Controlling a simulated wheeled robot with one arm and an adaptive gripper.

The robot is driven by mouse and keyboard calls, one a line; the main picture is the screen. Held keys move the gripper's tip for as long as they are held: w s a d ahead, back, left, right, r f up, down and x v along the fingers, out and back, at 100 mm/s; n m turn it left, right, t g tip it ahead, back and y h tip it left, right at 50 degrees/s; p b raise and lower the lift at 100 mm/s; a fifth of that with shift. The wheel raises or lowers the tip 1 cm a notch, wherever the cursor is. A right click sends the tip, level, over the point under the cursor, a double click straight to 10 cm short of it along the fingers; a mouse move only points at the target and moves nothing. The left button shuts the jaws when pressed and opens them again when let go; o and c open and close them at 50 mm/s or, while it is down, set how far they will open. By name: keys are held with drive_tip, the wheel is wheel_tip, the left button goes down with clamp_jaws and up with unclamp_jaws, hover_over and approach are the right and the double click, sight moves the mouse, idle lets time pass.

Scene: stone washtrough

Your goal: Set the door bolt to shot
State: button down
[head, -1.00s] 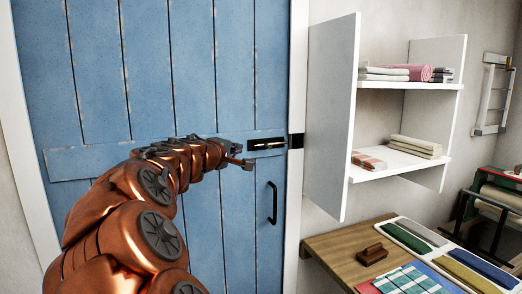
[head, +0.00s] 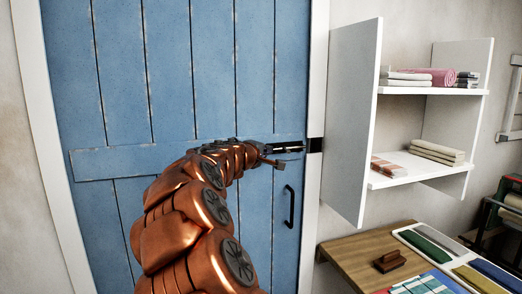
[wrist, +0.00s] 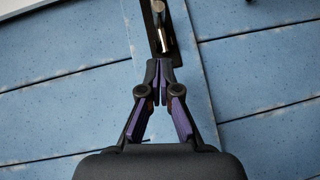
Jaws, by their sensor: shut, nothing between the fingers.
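The door bolt (head: 287,147) is a bright metal rod on a dark plate, at the right edge of the blue plank door (head: 190,75). A black keeper (head: 315,145) sits on the white frame just right of it. In the wrist view the bolt's shiny rod (wrist: 162,32) stands straight ahead of my fingertips. My gripper (wrist: 158,68) is shut and empty, its tips at the near end of the dark plate; I cannot tell whether they touch the bolt. In the head view my gripper (head: 266,152) covers the left end of the plate.
A black door handle (head: 289,206) is below the bolt. White shelves (head: 352,120) with folded cloths stand close on the right. Below them a wooden table (head: 352,252) holds a brown block (head: 389,261) and a tray of coloured cloths.

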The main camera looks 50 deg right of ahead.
sight(284, 149)
drive_tip(key=d, duration=0.1)
drive_tip(key=s+d, duration=0.1)
drive_tip(key=d, duration=0.1)
drive_tip(key=shift+d+f+p, duration=0.15)
drive_tip(key=shift+f+p, duration=0.05)
drive_tip(key=shift+p, duration=0.1)
drive_tip(key=shift+s+d+f, duration=0.25)
drive_tip(key=shift+s+d, duration=0.2)
drive_tip(key=shift+d, duration=0.3)
